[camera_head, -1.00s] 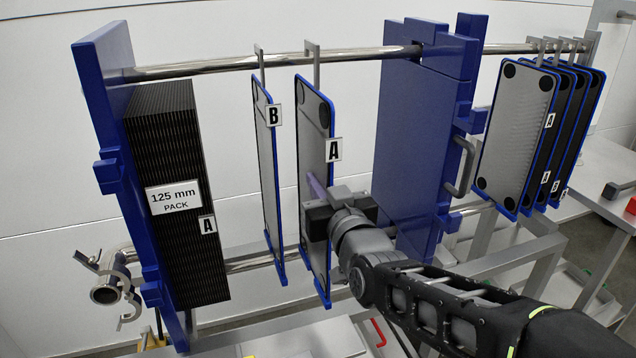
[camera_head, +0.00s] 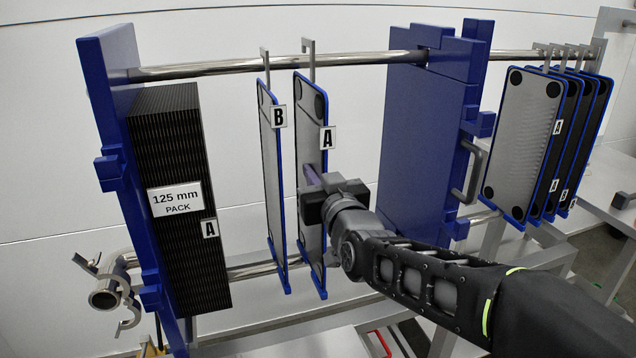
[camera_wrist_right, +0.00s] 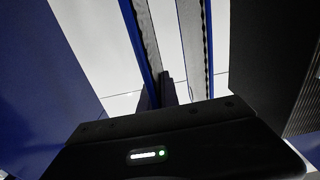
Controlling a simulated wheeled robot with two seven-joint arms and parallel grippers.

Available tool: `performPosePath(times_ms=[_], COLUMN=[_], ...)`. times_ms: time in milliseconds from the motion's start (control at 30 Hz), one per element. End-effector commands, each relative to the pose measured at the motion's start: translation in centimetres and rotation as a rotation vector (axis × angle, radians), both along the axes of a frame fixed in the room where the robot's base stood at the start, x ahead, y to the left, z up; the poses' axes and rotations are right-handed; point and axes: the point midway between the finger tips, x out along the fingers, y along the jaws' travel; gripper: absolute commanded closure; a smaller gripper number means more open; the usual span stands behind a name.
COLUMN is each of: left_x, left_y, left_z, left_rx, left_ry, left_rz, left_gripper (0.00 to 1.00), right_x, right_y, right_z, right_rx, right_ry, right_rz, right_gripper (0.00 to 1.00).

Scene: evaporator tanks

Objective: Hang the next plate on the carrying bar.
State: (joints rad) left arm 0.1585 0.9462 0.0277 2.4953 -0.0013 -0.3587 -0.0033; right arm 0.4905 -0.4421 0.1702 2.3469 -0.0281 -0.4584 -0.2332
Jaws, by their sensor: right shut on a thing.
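A plate marked A (camera_head: 312,229), grey with blue edges, hangs upright with its hook at the upper carrying bar (camera_head: 360,61). My right gripper (camera_head: 320,180) is shut on its right edge; the fingertips are partly hidden. In the right wrist view the plate (camera_wrist_right: 142,45) stands edge-on beside the dark fingers (camera_wrist_right: 166,90). A plate marked B (camera_head: 268,155) hangs just to its left, a narrow gap apart, and also shows in the wrist view (camera_wrist_right: 192,45). Several more plates (camera_head: 520,140) hang at the right end of the bar. My left gripper is not in view.
A black plate pack (camera_head: 180,265) labelled 125 mm stands against the blue left end frame (camera_head: 112,60). A blue movable head (camera_head: 415,150) with a grey handle stands right of plate A. A lower bar (camera_head: 250,272) runs beneath. Bar between B and the pack is free.

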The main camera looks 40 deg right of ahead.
Motion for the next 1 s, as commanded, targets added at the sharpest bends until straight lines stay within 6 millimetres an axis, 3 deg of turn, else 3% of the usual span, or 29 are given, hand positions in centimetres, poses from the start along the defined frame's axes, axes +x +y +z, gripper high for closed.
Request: performPosePath(times_ms=[767,1000], left_x=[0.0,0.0], left_y=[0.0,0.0], left_z=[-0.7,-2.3], left_rx=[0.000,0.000], left_ry=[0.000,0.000], left_rz=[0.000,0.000], left_gripper=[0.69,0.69], right_x=[5.4,5.4], right_y=[-1.9,-1.9], right_z=[0.1,-1.2], right_rx=[0.000,-0.002], right_ry=[-0.003,-0.005], right_rz=[0.000,0.000], right_gripper=[1.00,1.00])
